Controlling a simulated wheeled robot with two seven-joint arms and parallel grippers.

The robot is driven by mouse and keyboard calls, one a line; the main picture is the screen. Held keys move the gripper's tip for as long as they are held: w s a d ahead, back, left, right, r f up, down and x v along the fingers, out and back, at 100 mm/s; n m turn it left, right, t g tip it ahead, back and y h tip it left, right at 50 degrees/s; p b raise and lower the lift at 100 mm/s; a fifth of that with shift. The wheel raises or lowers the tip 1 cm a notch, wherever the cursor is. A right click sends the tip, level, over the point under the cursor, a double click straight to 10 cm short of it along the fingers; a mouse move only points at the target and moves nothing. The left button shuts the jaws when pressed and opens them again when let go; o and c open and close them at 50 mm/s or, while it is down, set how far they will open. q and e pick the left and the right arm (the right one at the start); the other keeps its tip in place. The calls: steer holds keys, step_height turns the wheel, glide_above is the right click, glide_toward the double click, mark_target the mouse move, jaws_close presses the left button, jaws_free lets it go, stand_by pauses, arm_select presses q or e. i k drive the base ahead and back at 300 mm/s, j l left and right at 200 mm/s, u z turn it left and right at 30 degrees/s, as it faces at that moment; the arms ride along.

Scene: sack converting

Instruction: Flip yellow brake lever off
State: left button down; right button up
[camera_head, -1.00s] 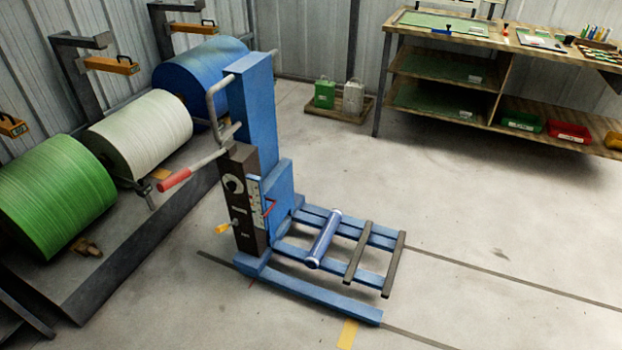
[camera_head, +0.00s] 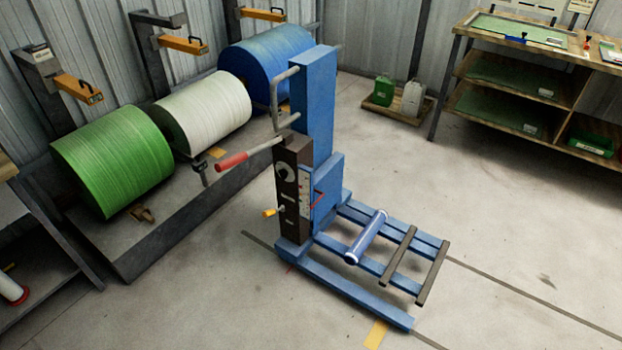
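A small lever with a yellow grip (camera_head: 269,213) sticks out to the left from the dark panel (camera_head: 291,190) on the side of a blue roll lifter (camera_head: 316,110). It lies roughly level, with the grip slightly lower. Markings on the panel are too small to read. A longer crank handle with a red grip (camera_head: 231,162) juts out above it, and a thin red lever (camera_head: 319,198) sits on the lifter's right side. Neither of my grippers is in view.
Green (camera_head: 115,160), white (camera_head: 203,112) and blue (camera_head: 268,68) rolls stand behind the lifter on a dark low frame, with orange-yellow arms (camera_head: 78,88) above. A workbench (camera_head: 520,60) stands back right. Floor in front of the lifter is clear.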

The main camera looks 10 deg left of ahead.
mark_target(268, 213)
steer(key=i+j+u, duration=0.1)
steer(key=i+u, duration=0.65)
